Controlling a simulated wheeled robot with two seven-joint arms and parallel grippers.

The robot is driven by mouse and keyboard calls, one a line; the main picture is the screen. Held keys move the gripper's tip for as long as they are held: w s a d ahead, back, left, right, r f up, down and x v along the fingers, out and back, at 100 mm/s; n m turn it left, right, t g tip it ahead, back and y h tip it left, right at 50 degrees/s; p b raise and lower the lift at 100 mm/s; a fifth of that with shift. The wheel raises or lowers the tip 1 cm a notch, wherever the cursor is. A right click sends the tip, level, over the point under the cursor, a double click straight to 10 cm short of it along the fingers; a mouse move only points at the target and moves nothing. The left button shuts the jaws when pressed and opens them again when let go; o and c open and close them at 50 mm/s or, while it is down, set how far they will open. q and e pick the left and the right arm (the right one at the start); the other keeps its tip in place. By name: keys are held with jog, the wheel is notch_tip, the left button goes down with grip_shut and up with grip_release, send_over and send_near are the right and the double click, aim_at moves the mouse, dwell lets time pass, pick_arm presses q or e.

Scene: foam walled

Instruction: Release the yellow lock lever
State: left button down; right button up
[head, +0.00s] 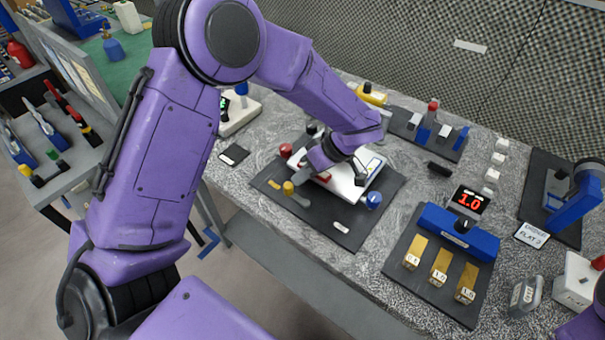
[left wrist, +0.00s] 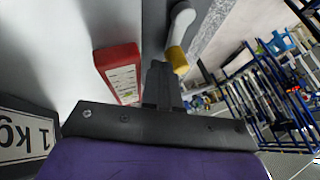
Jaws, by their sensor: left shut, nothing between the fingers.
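The yellow lock lever (head: 289,188) is a short grey arm with a yellow knob, on a dark mat at the near left corner of a white device (head: 345,188). In the left wrist view a pale lever with a yellow band (left wrist: 177,58) shows just right of the fingertips, seemingly close to them; contact cannot be told. My left gripper (head: 316,162) is over the device's left side, partly hidden by my arm. Its fingers (left wrist: 161,82) are together and hold nothing. A red labelled block (left wrist: 120,70) is left of the fingers. My right gripper is not visible.
A red knob (head: 286,151) and a blue knob (head: 373,200) stand by the device. A foam wall (head: 400,55) closes the back.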

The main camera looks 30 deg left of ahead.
pick_arm(q)
jog(key=shift+s+a+n+p, duration=0.1)
jog(key=shift+a+n+p, duration=0.05)
jog(key=shift+n+p, duration=0.25)
